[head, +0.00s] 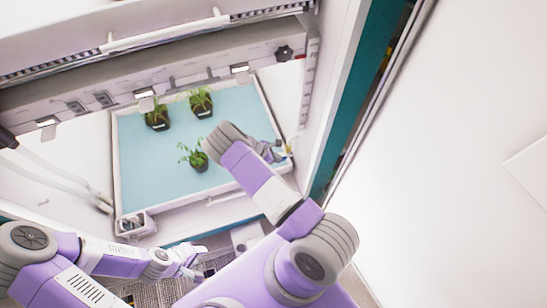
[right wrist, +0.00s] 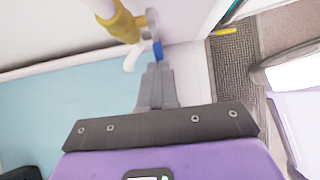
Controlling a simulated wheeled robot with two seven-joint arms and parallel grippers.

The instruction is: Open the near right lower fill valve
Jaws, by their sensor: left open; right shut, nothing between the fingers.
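The near right lower fill valve appears as a yellow fitting (right wrist: 126,25) on a white pipe, with a small grey part and a blue piece (right wrist: 157,49) beside it. In the head view the yellow fitting (head: 289,150) is small at the right edge of the blue-floored tray (head: 130,178). My right gripper (right wrist: 156,68) is shut and empty, its tips right at the blue piece. Whether they touch it I cannot tell. In the head view my right forearm partly hides this area. My left gripper (head: 194,262) is open and empty, low in front of the tray.
Three potted plants stand on the tray: two at the back (head: 157,116) (head: 201,103) and one nearer the middle (head: 196,158). A white chamber wall and teal frame (head: 345,110) rise at the right. A dark knob (head: 284,53) is on the upper beam.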

